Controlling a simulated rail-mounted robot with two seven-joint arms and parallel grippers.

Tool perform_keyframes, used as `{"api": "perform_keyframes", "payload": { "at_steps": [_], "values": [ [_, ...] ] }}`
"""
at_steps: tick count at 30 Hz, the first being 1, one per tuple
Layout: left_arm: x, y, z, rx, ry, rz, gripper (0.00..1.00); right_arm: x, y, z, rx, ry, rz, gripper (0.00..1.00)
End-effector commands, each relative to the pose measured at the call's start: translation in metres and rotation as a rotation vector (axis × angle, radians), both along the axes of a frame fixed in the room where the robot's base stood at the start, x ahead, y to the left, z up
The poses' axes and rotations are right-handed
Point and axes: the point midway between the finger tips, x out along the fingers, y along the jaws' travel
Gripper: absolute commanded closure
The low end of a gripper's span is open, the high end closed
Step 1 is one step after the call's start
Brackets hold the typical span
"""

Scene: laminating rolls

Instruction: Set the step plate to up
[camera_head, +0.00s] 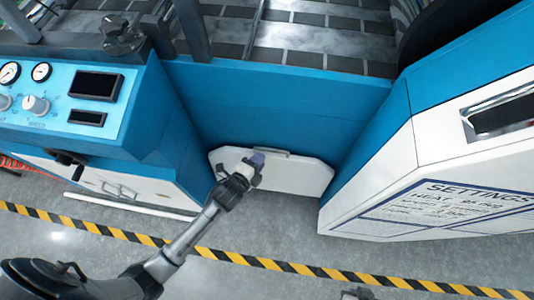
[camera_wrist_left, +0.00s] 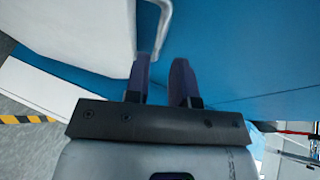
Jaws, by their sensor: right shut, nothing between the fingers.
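The white step plate (camera_head: 300,178) is at the foot of the blue machine front, between two cabinets; I cannot tell its exact tilt. A pale bar handle (camera_head: 270,152) runs along its upper edge. My left gripper (camera_head: 257,160) is at the plate's left part, close to the handle, and covers some of it. In the left wrist view the two dark fingers (camera_wrist_left: 161,82) stand apart, with the bent handle (camera_wrist_left: 165,25) just beyond their tips and the white plate (camera_wrist_left: 105,25) to the left. Contact is unclear. Only a bit of my right gripper (camera_head: 357,293) shows at the bottom edge.
A control panel (camera_head: 60,95) with gauges and a knob is on the left cabinet. A white cabinet with a settings sign (camera_head: 440,205) stands close on the right. A yellow-black floor stripe (camera_head: 290,268) crosses clear grey floor.

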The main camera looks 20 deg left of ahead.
Motion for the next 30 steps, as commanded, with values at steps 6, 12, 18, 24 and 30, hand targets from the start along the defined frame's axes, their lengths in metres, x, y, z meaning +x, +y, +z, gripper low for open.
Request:
{"api": "perform_keyframes", "payload": {
  "at_steps": [6, 12, 18, 24, 30],
  "values": [
    [0.031, -0.005, -0.012, 0.000, 0.000, 0.000, 0.77, 0.000, 0.000, -0.017, 0.000, 0.001, 0.000, 1.00],
    [0.046, -0.007, -0.015, -0.001, 0.000, 0.000, 0.77, 0.000, -0.001, -0.023, -0.003, 0.001, 0.001, 1.00],
    [0.050, -0.008, -0.015, -0.001, 0.001, 0.000, 0.77, 0.000, -0.003, -0.024, -0.009, 0.001, 0.005, 1.00],
    [0.050, -0.008, -0.015, -0.001, 0.001, 0.000, 0.77, 0.000, -0.003, -0.024, -0.009, 0.001, 0.005, 1.00],
    [0.050, -0.008, -0.015, -0.001, 0.001, 0.000, 0.93, 0.000, -0.003, -0.024, -0.008, 0.001, 0.005, 1.00]
  ]
}}
